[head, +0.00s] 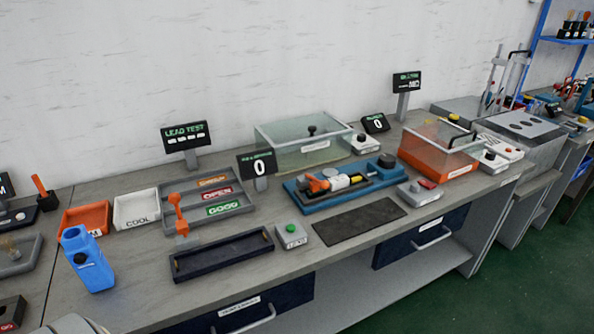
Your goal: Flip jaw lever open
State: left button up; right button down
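A blue fixture (300,203) sits on the bench right of centre. It carries an orange clamp-like part (318,184), a white cylindrical piece (339,182) and a dark round knob (387,160). No label marks either orange part as the jaw lever, and the jaw's open or shut state is too small to tell. Neither of my grippers is in view.
A grey tray (245,204) has OPEN and GOOD slots. In front lie a dark empty tray (222,258), a green-button box (291,235) and a black mat (359,219). A blue bottle (88,262) stands left. Clear-walled boxes (303,146) (437,148) stand behind and right.

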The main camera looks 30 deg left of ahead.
aim_at(314, 186)
jog(key=u, duration=0.95)
